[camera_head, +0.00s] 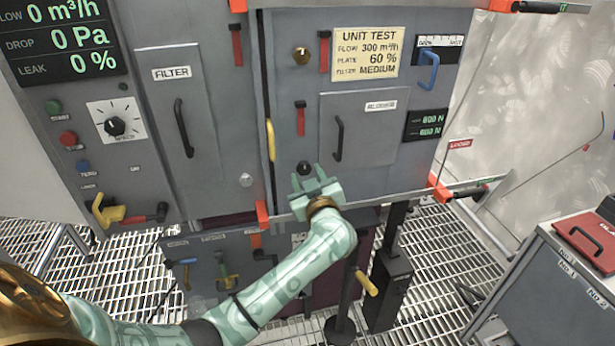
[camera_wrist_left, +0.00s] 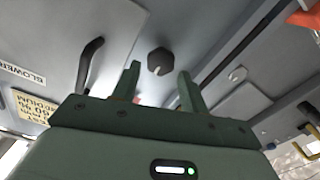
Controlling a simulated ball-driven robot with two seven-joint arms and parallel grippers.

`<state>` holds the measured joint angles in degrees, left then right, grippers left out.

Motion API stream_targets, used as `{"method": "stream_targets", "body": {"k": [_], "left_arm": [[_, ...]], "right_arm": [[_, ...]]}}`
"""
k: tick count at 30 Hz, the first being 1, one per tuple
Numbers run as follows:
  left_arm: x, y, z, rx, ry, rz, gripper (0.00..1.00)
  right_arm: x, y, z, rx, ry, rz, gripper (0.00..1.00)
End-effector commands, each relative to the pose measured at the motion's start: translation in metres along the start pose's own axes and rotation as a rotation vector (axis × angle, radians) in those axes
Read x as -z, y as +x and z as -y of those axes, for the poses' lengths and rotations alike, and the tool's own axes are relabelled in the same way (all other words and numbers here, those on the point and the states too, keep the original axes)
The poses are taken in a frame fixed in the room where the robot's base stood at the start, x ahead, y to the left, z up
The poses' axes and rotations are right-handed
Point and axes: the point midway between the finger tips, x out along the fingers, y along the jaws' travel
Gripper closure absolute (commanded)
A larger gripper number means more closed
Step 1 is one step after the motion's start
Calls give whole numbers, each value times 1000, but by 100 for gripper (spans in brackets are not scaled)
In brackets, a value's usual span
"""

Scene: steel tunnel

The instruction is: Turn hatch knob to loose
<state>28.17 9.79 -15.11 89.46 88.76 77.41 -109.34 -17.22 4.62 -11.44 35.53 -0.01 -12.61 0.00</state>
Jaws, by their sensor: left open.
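A dark faceted knob (camera_head: 304,168) sits on the grey cabinet front, below and left of a small hatch (camera_head: 370,150) with a black handle (camera_head: 338,138). My left gripper (camera_head: 310,180) is open just below the knob, its fingers pointing up toward it. In the left wrist view the knob (camera_wrist_left: 160,61) shows between and just beyond the two fingertips (camera_wrist_left: 159,76), with nothing held. I cannot tell whether a finger touches it. A light notch shows on its near edge. My right gripper is out of view.
A yellow handle (camera_head: 270,140) stands left of the knob. An orange clamp (camera_head: 263,214) is at the lower edge. A drawer cabinet (camera_head: 560,290) with a red case (camera_head: 590,240) stands right.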

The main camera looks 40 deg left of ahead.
Motion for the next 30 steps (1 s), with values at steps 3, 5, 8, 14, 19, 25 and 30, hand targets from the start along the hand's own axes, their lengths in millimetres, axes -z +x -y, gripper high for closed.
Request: {"method": "stream_targets", "body": {"k": [3,5,8,14,19,25,30], "left_arm": [[-3,18,1,2,3,0,56],[-2,23,1,1,2,0,56],[-1,28,0,1,1,0,56],[1,29,0,0,0,0,56],[0,29,0,0,0,0,84],[0,29,0,0,-3,0,88],[1,28,0,0,-35,1,88]], "right_arm": [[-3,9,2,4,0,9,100],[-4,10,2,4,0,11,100],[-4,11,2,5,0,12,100],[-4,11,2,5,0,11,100],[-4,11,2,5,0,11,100],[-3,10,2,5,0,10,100],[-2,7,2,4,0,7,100]]}}
